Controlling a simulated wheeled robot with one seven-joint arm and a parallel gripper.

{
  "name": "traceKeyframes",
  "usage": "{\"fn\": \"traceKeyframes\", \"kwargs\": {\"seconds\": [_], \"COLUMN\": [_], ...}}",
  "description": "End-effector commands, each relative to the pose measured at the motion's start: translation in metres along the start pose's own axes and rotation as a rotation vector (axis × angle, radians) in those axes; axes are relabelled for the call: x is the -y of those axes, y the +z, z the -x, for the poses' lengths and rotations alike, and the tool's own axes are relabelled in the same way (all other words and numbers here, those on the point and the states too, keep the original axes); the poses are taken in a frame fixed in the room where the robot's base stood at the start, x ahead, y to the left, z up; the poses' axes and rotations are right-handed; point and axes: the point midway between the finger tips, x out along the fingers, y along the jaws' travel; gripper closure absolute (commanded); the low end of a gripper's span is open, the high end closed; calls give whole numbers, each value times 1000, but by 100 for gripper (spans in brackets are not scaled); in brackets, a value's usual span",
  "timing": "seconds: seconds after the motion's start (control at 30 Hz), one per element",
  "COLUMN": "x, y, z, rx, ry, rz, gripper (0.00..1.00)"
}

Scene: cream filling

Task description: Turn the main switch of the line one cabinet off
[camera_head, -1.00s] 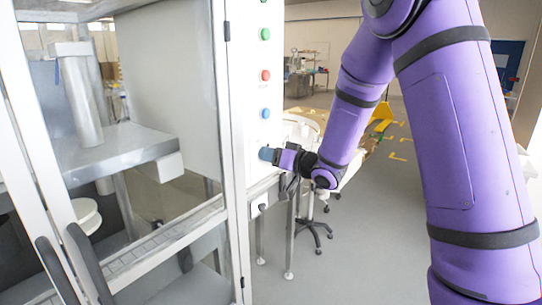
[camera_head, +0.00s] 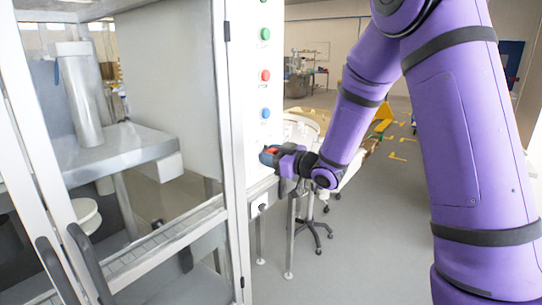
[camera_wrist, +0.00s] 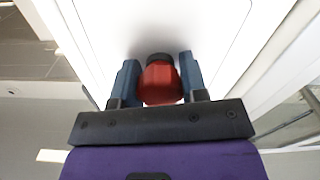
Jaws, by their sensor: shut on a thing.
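The cabinet (camera_head: 245,150) has a tall white front panel with green, red and blue buttons in a column. Its main switch, a red knob (camera_wrist: 160,84) with a dark part behind it, sits between my gripper's two blue-grey fingers in the wrist view. My gripper (camera_head: 268,156) is shut on the knob at the panel's right side, below the blue button. A bit of red shows between the fingers in the head view. The switch's position marks are not visible.
A blue button (camera_head: 265,113) and a red button (camera_head: 265,75) are just above my gripper. A glazed enclosure with dark handles (camera_head: 85,262) stands at left. A stool (camera_head: 313,235) and a table are behind.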

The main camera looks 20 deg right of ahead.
Motion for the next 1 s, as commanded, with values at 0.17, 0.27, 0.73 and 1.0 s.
{"fn": "traceKeyframes", "kwargs": {"seconds": [0.17, 0.27, 0.73, 1.0], "x": [0, 0, -1, -1], "y": [0, 0, 0, 0], "z": [0, 0, 0, 0], "rx": [0, 0, 1, 1], "ry": [0, 0, 0, 0], "rz": [164, 251, 526, 572], "gripper": [84, 84, 84, 84]}}
